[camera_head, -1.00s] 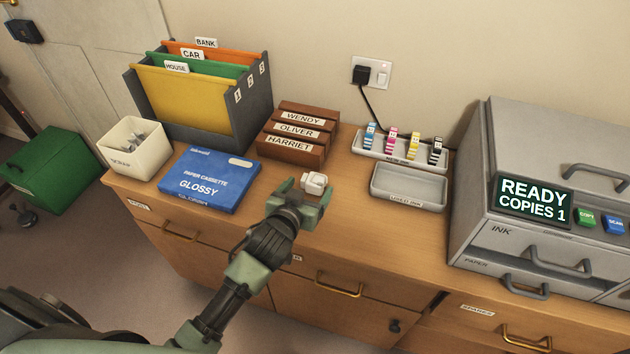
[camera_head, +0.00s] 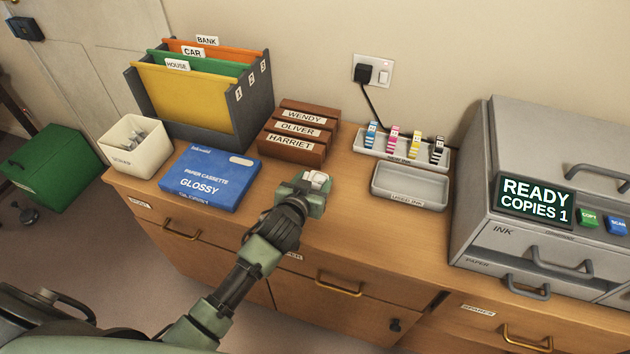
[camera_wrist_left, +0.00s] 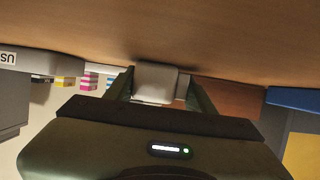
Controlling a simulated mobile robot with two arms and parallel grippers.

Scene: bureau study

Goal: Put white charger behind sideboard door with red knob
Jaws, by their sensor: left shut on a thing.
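In the left wrist view the charger (camera_wrist_left: 155,82) sits between the two fingers, close to the wooden top. I cannot tell whether it still touches the top. The sideboard front (camera_head: 360,312) has brass-handled drawers and a door with a dark knob (camera_head: 396,325). No red knob shows. My right gripper is not in view.
Behind the gripper stand wooden name boxes (camera_head: 291,147); left are the blue paper cassette (camera_head: 209,178), a white scrap bin (camera_head: 135,147) and a file holder (camera_head: 254,100). Right are an ink tray (camera_head: 410,187) and a printer (camera_head: 480,215). A black plug (camera_head: 362,73) is in the wall socket.

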